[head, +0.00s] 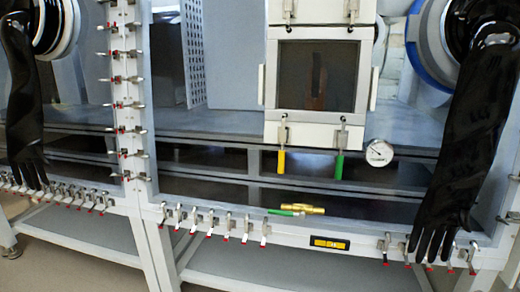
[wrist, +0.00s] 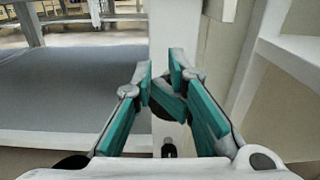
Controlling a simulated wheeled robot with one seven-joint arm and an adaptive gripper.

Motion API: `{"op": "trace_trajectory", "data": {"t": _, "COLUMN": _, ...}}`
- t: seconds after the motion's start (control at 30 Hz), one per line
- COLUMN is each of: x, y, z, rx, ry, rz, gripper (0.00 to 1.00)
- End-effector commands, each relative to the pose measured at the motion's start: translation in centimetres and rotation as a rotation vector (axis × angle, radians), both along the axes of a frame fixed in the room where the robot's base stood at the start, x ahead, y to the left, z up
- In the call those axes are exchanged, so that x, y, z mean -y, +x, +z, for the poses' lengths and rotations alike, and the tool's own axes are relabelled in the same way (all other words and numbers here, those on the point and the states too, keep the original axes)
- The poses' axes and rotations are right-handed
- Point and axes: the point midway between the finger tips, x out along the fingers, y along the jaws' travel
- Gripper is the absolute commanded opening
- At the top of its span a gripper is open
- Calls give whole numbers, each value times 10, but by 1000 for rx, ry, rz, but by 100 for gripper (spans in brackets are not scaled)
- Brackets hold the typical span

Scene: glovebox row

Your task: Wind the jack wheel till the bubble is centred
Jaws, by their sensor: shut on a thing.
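In the wrist view my gripper (wrist: 162,75) has its two teal-padded fingers closed around a small dark round part, the jack wheel (wrist: 159,108), on a pale upright post. The fingers hide most of the wheel. In the head view a black spirit level with a yellow window (head: 330,243) is fixed to the front lower rail of the glovebox. Its bubble is too small to make out. My gripper and the wheel do not show in the head view.
Black gloves hang at the left (head: 20,95) and right (head: 465,140) of the glovebox. Several red-tipped clamps line its frame. A round gauge (head: 379,152) and a brass valve with a green handle (head: 300,209) are on its front. In the wrist view a grey shelf (wrist: 85,85) lies left of the post.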

Motion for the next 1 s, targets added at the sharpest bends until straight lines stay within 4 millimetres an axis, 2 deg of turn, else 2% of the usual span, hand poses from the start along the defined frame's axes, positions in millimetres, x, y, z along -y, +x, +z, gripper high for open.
{"op": "trace_trajectory", "data": {"t": 0.03, "x": -3, "y": 4, "z": 2, "rx": 7, "ry": -1, "rz": 9, "gripper": 0}}
{"op": "trace_trajectory", "data": {"t": 1.0, "x": 3, "y": 0, "z": -7, "rx": 2, "ry": 1, "rz": 1, "gripper": 0}}
